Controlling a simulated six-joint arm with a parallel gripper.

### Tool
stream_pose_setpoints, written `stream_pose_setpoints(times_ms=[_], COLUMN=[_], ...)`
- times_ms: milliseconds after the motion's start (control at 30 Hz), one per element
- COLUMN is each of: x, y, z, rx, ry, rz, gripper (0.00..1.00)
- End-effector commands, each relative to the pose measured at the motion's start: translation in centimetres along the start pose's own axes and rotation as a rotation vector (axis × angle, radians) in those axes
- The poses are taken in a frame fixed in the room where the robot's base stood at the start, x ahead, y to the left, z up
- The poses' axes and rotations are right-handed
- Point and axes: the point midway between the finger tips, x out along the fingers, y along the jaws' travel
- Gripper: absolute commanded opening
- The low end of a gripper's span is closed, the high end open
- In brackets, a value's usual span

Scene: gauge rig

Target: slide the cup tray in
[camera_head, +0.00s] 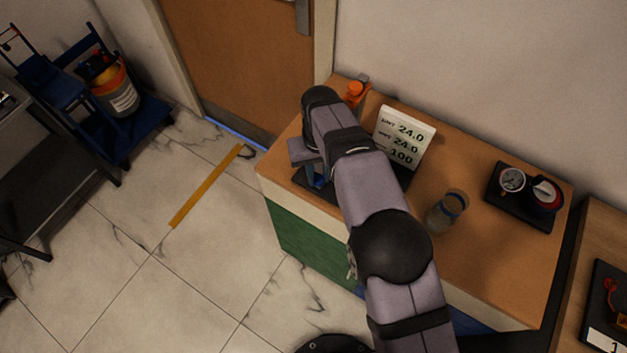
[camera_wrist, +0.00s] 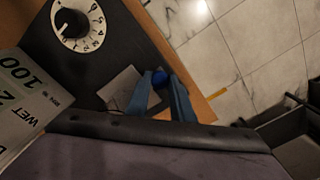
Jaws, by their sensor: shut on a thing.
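My gripper (camera_wrist: 160,92) shows in the wrist view as two blue fingers closed around a small round blue knob (camera_wrist: 160,78). A grey flat plate (camera_wrist: 122,88), which looks like the cup tray, lies beside the fingers on a dark base (camera_wrist: 105,55). I cannot tell how far in the tray sits, and the fingers hide the join between knob and plate. In the head view my arm covers most of the dark base, and my gripper (camera_head: 317,178) shows only in part near the counter's left front edge.
A white display (camera_head: 404,138) with numbers stands behind my arm. A dial (camera_wrist: 80,25) is on the dark base. A glass jar (camera_head: 448,212) and a black panel (camera_head: 520,205) with a gauge (camera_head: 512,180) stand to the right. An orange-topped item (camera_head: 353,92) is at the back.

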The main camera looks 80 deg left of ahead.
Motion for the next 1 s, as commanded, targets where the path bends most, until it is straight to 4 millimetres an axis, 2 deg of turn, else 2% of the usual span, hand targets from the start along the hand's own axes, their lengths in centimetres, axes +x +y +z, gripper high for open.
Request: stream_pose_setpoints(times_ms=[133, 500, 533, 600, 1000], x=[-0.06, -0.17, -0.17, -0.16, -0.45], y=[0.68, 0.90, 0.90, 0.90, 0.91], z=[-0.87, -1.02, -1.02, -1.00, -0.95], rx=[0.001, 0.000, 0.000, 0.000, 0.000], ry=[0.007, 0.008, 0.008, 0.008, 0.005], rz=[-0.002, -0.002, -0.002, -0.002, -0.001], gripper=[0.00, 0.00, 0.26, 0.40, 0.40])
